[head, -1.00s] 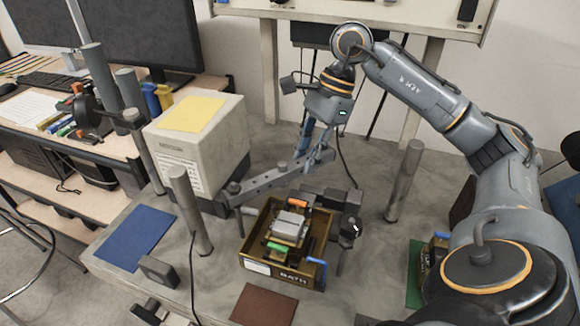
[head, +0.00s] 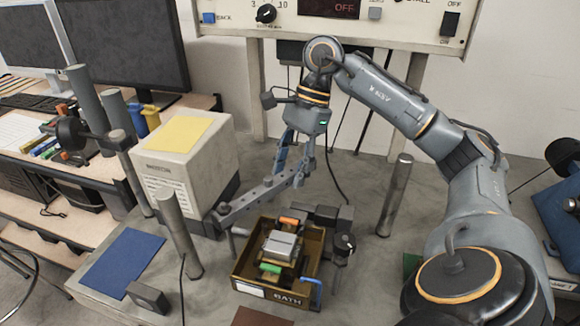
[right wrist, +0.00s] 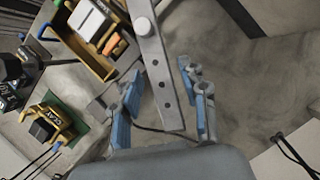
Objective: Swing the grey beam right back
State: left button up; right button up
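The grey beam (head: 258,195) is a long flat bar with holes, running from beside the beige box up to the right, behind the tray. In the right wrist view the beam (right wrist: 160,75) comes down from the top and its end lies between my fingers. My right gripper (head: 298,178) is at the beam's far right end. In the right wrist view its blue fingers (right wrist: 162,103) stand apart on either side of the beam, with gaps showing on both sides. Whether a finger touches the beam I cannot tell. My left gripper is not in view.
The beige box (head: 188,155) with a yellow sheet stands left of the beam. A brown tray (head: 242,283) marked BATH sits in front of it. Grey posts stand at left (head: 180,235) and right (head: 395,195). A blue mat (head: 123,262) lies front left.

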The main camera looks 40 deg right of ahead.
jog(key=shift+r, duration=0.2)
notch_tip(320, 180, up, 10)
jog(key=shift+f, duration=0.2)
dwell(0.5)
